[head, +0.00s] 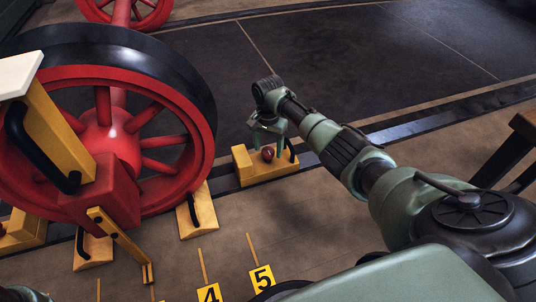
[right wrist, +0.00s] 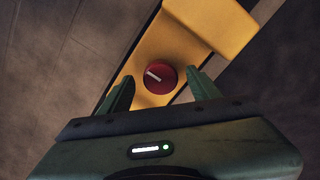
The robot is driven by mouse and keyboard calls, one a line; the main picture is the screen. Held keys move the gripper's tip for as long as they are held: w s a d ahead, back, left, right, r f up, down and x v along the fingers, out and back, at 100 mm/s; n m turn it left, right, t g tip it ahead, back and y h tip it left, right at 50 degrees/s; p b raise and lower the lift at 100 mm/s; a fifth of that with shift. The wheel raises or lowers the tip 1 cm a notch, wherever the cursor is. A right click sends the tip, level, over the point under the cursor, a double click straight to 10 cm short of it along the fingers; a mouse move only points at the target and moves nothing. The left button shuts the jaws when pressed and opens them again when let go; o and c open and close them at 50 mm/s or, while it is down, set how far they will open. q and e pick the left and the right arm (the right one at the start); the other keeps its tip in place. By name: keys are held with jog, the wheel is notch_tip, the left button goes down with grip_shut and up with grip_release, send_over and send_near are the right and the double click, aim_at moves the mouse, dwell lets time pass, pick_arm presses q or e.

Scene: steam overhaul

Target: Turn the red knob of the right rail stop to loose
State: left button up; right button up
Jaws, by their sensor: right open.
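The right rail stop (head: 243,164) is a yellow block sitting at the rail, right of the big red wheel, with a black handle at its right end. Its red knob (head: 267,153) faces up and also shows in the right wrist view (right wrist: 158,76), round with a white pointer mark. My right gripper (head: 268,140) is above the stop, pointing down. In the right wrist view its open fingers (right wrist: 158,88) stand on either side of the knob, with a gap visible at each side. Whether the fingers reach down to knob height is hard to tell. My left gripper is not in view.
A red spoked wheel (head: 188,140) with a black tyre fills the left. Yellow wedges with black handles (head: 205,214) stand by it on the floor. Number plates 4 (head: 209,293) and 5 (head: 262,278) lie in front. The dark floor (head: 330,50) beyond the rail is clear.

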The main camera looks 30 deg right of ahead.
jog(key=shift+f, duration=0.35)
jog(key=shift+r, duration=0.1)
jog(key=shift+c, duration=0.3)
